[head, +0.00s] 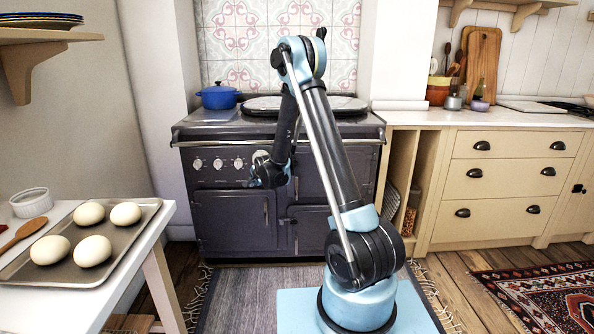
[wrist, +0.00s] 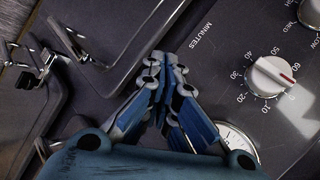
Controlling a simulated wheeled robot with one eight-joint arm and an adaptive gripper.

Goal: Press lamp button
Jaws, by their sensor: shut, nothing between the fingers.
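My gripper (head: 266,172) is in front of the control panel (head: 222,152) of the dark stove in the head view. In the wrist view, my gripper (wrist: 165,62) is shut and empty, its blue fingers together over the stove front. A white timer knob (wrist: 270,76) with a red mark, numbers and the word MINUTES sits to the right of the fingers. A round white-rimmed gauge (wrist: 240,138) is partly hidden behind the fingers. I cannot make out a lamp button in either view; the fingers may hide part of the panel.
The stove (head: 232,220) has doors with metal latches (wrist: 38,68) below the panel. A blue pot (head: 218,97) stands on its top. A table with a tray (head: 140,222) of several pale buns is at the left. Drawers (head: 505,178) are at the right.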

